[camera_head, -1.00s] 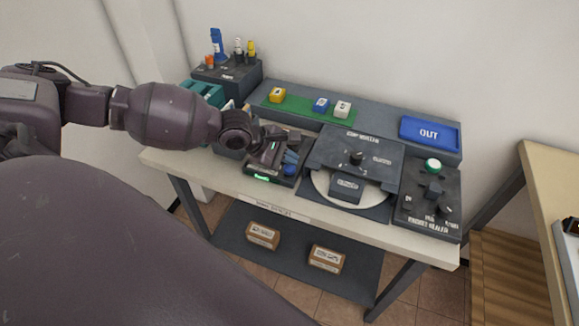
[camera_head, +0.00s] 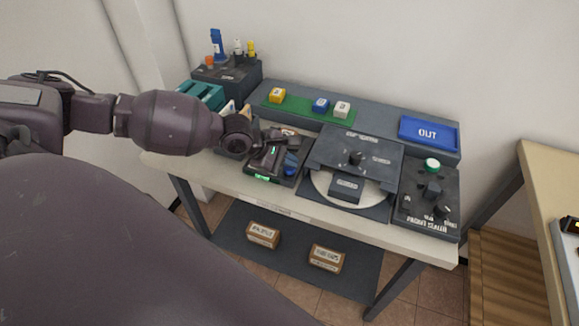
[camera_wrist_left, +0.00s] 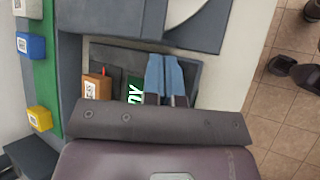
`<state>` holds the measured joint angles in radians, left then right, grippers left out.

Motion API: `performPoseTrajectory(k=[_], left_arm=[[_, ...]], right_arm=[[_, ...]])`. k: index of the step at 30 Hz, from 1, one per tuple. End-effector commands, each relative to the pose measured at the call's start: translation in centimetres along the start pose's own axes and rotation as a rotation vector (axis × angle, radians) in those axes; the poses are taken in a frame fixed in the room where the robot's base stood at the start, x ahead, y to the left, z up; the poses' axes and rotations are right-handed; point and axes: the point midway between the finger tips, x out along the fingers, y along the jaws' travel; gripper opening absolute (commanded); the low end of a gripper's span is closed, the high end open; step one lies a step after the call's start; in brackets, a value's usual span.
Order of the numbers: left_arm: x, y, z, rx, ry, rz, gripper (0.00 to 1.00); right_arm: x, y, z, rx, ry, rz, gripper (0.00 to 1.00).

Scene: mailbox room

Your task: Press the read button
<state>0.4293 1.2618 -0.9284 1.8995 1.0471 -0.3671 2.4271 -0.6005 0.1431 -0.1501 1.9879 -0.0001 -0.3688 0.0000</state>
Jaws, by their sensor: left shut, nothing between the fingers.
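A dark reader box (camera_head: 286,182) with a lit green display (camera_head: 267,179) sits on the workbench, left of the round-plate machine. The display shows in the left wrist view (camera_wrist_left: 135,92) with letters partly covered. My left gripper (camera_head: 291,161) reaches over the box from the left. Its blue fingertips (camera_wrist_left: 163,72) are shut together with nothing between them, over the box's right part. The read button is not clearly seen; the fingertips cover the spot where a round blue part showed. Contact cannot be told. My right gripper is not in view.
The machine with a white round plate (camera_head: 319,180) stands close right of the box. A knob panel with a green button (camera_head: 432,164) is farther right.

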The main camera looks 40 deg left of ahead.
Motion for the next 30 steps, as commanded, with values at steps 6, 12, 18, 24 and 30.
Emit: performPoseTrajectory(k=[6,12,18,24,30], left_arm=[[0.2,-0.1,-0.1,0.000,0.000,0.000,0.00],[0.3,-0.2,-0.2,0.000,-0.001,0.000,0.00],[0.5,-0.3,-0.3,0.000,-0.001,0.000,0.00],[0.6,-0.4,-0.4,-0.001,-0.001,-0.001,0.00],[0.6,-0.5,-0.4,-0.001,0.000,-0.001,0.00]], right_arm=[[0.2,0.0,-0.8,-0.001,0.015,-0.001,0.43],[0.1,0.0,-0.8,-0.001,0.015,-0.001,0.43],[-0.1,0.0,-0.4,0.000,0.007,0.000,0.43],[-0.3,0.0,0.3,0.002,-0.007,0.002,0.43],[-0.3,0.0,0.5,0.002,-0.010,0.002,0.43]])
